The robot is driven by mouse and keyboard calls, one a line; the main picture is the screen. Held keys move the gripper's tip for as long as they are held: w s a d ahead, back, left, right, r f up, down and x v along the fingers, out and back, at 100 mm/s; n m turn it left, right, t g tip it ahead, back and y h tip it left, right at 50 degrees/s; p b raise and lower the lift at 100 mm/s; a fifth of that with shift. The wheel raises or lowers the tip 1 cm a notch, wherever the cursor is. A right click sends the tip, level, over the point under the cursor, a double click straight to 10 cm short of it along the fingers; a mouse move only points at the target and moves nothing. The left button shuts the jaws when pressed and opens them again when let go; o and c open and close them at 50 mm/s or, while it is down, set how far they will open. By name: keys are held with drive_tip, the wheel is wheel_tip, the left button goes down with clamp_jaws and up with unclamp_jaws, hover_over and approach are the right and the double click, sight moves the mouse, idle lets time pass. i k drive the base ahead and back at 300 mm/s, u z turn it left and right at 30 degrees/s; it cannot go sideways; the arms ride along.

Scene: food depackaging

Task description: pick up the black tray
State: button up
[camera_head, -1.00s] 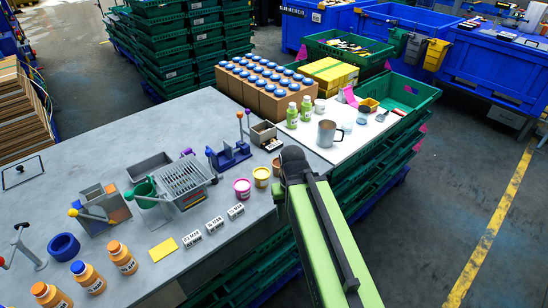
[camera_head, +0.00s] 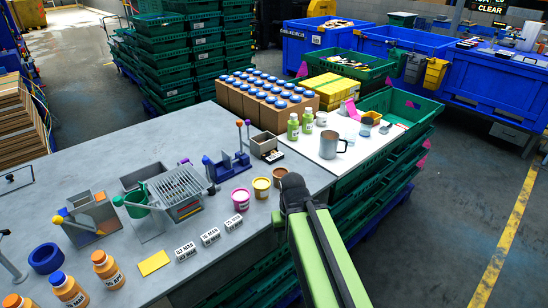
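I cannot single out a clearly black tray. A thin dark-edged flat rectangle (camera_head: 16,181) lies at the left side of the grey table. A dark grey open bin (camera_head: 138,176) stands behind the slotted grey basket (camera_head: 178,190), which partly hides it. A small grey-brown open box (camera_head: 264,144) stands at the table's far right edge. My green arm rises from the bottom of the view, with its dark end (camera_head: 291,192) beside the table's right edge. My gripper's fingers cannot be made out, and nothing is visibly held.
Blue-capped bottles in cardboard boxes (camera_head: 262,98) stand at the back. A metal mug (camera_head: 330,145) and green bottles stand on the white surface (camera_head: 345,160). Stacked green crates (camera_head: 375,190) flank the right; the floor beyond is open.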

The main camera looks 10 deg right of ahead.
sight(273, 156)
drive_tip(key=z, duration=0.15)
drive_tip(key=k, duration=0.6)
drive_tip(key=u, duration=2.65)
drive_tip(key=k, duration=1.35)
drive_tip(key=z, duration=1)
drive_tip(key=i, duration=1)
drive_tip(key=u, duration=0.15)
